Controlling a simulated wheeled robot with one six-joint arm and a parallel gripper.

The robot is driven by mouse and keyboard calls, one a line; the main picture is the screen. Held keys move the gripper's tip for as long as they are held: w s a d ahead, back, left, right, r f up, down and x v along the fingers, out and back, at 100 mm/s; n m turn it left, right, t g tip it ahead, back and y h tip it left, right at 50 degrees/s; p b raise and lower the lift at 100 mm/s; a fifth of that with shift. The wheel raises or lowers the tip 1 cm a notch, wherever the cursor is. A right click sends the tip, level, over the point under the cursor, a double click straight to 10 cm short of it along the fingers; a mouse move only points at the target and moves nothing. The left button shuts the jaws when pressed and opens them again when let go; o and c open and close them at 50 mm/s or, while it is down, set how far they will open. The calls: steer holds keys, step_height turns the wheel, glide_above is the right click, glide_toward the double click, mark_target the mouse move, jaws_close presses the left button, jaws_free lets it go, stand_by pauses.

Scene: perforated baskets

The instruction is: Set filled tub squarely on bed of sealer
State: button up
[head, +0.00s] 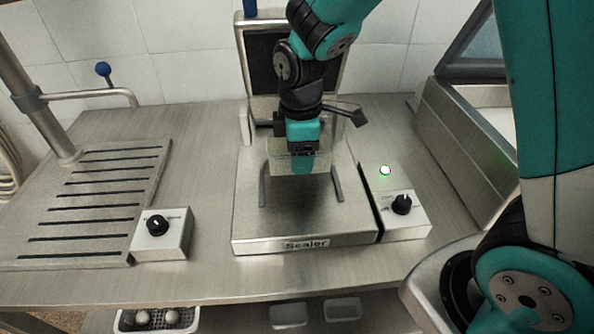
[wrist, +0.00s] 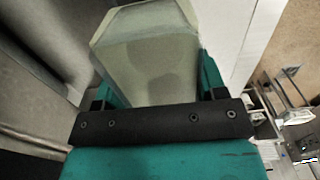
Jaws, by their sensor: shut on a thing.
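The sealer (head: 305,225) is a steel unit in the middle of the bench, with a flat bed and two dark guide rails. Its dark lid (head: 265,65) stands raised at the back. My gripper (head: 303,160) is over the bed, shut on a pale translucent tub (head: 283,158). The tub is partly hidden behind my gripper in the head view. In the wrist view the tub (wrist: 150,60) sits between the teal fingers. A dark shadow lies on the bed below it; whether the tub touches the bed, I cannot tell. The tub's contents are not clear.
A slotted board (head: 90,200) and another knob box (head: 162,235) are at left. A basket (head: 157,320) with round items is below the bench.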

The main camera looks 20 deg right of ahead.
mark_target(300, 187)
steer(key=shift+a+f, duration=0.1)
steer(key=shift+f, duration=2.9)
steer(key=shift+f, duration=0.2)
steer(key=o, duration=1.1)
steer(key=shift+o, duration=0.2)
steer(key=shift+r, duration=0.15)
step_height(300, 187, up, 12)
steer(key=shift+s+f, duration=0.1)
steer(key=s+a+r+m+y, duration=0.2)
steer(key=s+r+m, duration=0.1)
steer(key=s, duration=0.6)
steer(key=s+a+r+m+y, duration=0.2)
steer(key=s+r+m, duration=0.2)
steer(key=s, duration=0.5)
steer(key=shift+s+a, duration=0.2)
steer(key=shift+s, duration=0.05)
